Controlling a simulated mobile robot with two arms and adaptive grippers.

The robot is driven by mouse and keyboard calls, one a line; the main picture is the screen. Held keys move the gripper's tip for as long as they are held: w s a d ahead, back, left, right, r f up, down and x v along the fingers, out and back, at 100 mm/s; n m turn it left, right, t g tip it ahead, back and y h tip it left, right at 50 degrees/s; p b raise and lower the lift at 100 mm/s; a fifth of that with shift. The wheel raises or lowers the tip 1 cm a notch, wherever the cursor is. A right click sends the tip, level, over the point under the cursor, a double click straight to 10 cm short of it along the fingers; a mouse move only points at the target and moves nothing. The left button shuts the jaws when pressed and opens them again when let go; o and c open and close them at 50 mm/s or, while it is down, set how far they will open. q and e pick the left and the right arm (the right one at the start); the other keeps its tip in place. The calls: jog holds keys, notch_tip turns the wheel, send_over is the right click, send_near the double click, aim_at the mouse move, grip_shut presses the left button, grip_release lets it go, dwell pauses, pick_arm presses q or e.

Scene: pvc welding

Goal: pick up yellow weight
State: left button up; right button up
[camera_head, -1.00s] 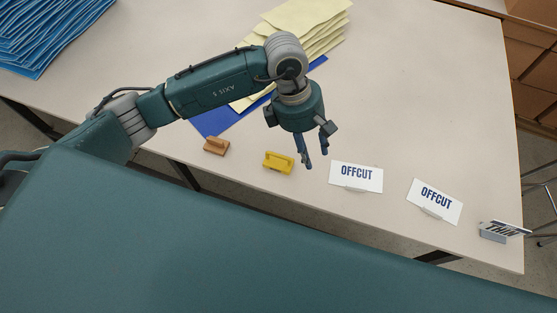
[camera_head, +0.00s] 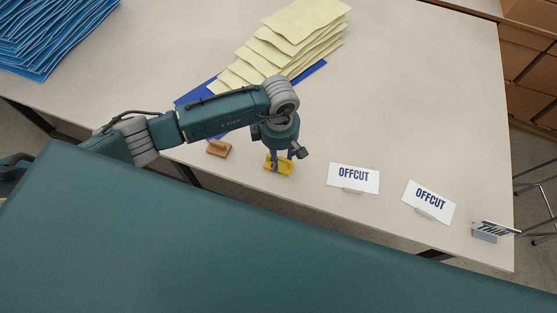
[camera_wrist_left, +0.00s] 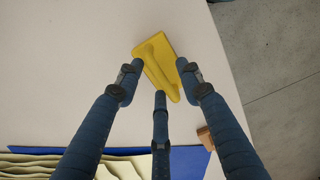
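The yellow weight (camera_head: 285,168) lies on the table near its front edge, a flat block with a raised grip. In the left wrist view the yellow weight (camera_wrist_left: 157,62) is beyond the fingertips, its ridge running between them. My left gripper (camera_head: 281,160) is right over the weight, fingers pointing down. In the left wrist view my left gripper (camera_wrist_left: 160,82) has its fingers spread apart with nothing between their tips that they grip. Whether the fingertips touch the weight I cannot tell. My right gripper is not in view.
A brown weight (camera_head: 219,148) lies just left of the yellow one. Pale yellow sheets (camera_head: 300,35) lie on a blue sheet (camera_head: 188,98) behind. Blue sheets (camera_head: 50,35) are stacked far left.

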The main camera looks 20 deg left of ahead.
pick_arm(q)
jog(key=shift+f, duration=0.4)
grip_shut()
jog(key=shift+w+r, duration=0.1)
jog(key=shift+r, duration=0.05)
